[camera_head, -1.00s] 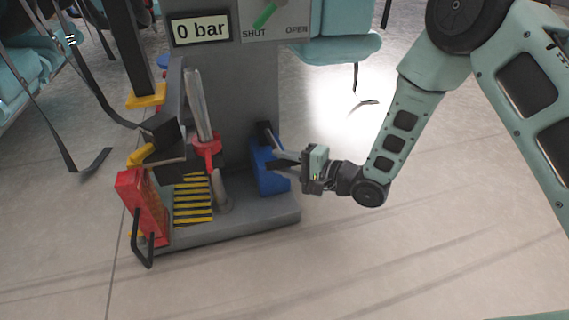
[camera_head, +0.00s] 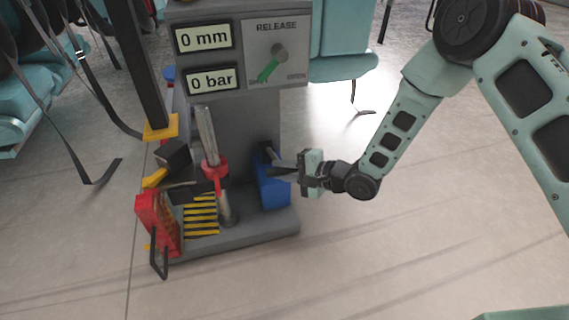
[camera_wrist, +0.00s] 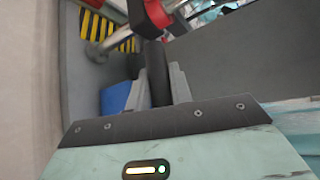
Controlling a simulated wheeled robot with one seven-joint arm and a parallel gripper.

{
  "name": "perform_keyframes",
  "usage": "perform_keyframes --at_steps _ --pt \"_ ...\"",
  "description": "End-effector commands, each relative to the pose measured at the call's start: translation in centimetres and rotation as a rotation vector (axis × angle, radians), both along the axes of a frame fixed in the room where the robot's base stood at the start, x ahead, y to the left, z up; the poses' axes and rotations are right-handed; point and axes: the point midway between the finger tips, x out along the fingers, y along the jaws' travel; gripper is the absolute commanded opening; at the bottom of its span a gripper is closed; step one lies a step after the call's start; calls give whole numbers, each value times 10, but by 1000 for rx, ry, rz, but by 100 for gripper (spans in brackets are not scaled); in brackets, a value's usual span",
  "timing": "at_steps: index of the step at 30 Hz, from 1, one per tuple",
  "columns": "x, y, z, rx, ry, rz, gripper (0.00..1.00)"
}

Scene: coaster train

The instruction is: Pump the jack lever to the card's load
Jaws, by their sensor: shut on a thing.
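My gripper (camera_head: 276,169) is shut on the dark jack lever (camera_wrist: 155,72), which shows between the fingers in the wrist view. The lever's dark end (camera_head: 265,148) stands just above the blue pump block (camera_head: 272,188) at the right of the grey jack. The display reads 0 mm (camera_head: 204,38) on top and 0 bar (camera_head: 210,80) below. The release knob (camera_head: 270,66) has its green pointer turned down-left towards SHUT. No load card can be made out. The fingers hide part of the lever.
A silver post with a red collar (camera_head: 215,171) stands left of the pump block, beside a yellow-black striped plate (camera_head: 201,213). A red block (camera_head: 157,222) with a black handle is at the base's front left. Teal seats (camera_head: 342,67) stand behind; floor at right is clear.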

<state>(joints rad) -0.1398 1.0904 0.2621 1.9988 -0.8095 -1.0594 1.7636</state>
Motion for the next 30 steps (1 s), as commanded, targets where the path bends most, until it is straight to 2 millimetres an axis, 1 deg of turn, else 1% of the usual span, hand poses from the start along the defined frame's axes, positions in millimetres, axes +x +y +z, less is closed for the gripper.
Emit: perform_keyframes --at_steps 1,12,16,21,30 --pt "4 0 19 -2 19 -3 0" --pt "26 6 55 -56 205 -4 0" --pt "35 8 65 -73 263 -4 0" --pt "47 12 77 -71 258 -3 0" --pt "65 17 90 -72 255 -4 0"
